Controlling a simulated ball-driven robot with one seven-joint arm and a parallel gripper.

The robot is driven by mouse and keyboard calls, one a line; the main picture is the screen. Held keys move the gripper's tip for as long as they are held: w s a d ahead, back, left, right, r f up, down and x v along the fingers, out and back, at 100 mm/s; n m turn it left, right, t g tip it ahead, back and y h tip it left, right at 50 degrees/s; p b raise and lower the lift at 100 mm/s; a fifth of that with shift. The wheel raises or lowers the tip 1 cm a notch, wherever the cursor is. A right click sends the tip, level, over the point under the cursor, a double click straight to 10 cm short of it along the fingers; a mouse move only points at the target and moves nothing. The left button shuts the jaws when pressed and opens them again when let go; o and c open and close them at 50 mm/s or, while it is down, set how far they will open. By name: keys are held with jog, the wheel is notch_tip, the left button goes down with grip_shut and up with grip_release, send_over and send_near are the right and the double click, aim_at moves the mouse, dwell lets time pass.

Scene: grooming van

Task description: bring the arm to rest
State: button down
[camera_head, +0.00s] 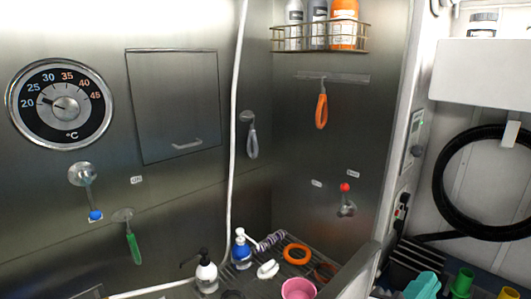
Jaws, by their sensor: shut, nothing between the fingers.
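Neither my arm nor my gripper shows in the head view, so I cannot see its pose or its fingers. The head view shows the steel walls of the van, a round temperature dial (60,104) at the left, and a shut square panel (178,106) with a small handle beside it.
A slatted shelf at the bottom holds a black-topped bottle (206,272), a blue pump bottle (241,250), an orange ring (297,254) and a pink cup (298,289). A wire rack (320,42) with bottles hangs above. A black hose coil (447,190) hangs at right.

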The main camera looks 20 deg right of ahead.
jog(key=w+a+f+n+t+y+b, duration=0.1)
jog(key=w+a+f+n+t+y, duration=0.35)
jog(key=n, duration=0.75)
jog(key=w+a+f+n+t+y+b, duration=0.2)
jog(key=a+n+t+y, duration=0.3)
jog(key=n+t, duration=0.55)
jog(key=s+a+f+n+g+y+b, duration=0.1)
jog(key=a+f+n+g+y, duration=0.1)
jog(key=a+f+n+y, duration=0.6)
jog(key=a+f+n+g+y+b, duration=0.1)
jog(key=a+f+n+g+y, duration=0.1)
jog(key=f+n+y, duration=0.9)
jog(key=s+d+f+n+g+h+b, duration=0.1)
jog(key=s+f+n+g+h+b, duration=0.1)
jog(key=s+f+n+g+h, duration=0.7)
jog(key=s+d+f+n+g+b, duration=0.2)
jog(key=s+d+f+n+g, duration=0.3)
jog(key=s+d+f+n, duration=0.2)
jog(key=s+d+n+y, duration=0.1)
jog(key=s+d+n, duration=0.1)
jog(key=s+n, duration=0.1)
jog(key=shift+d+f+n, duration=0.4)
jog(key=shift+n, duration=0.05)
jog(key=c, duration=1.9)
grip_release()
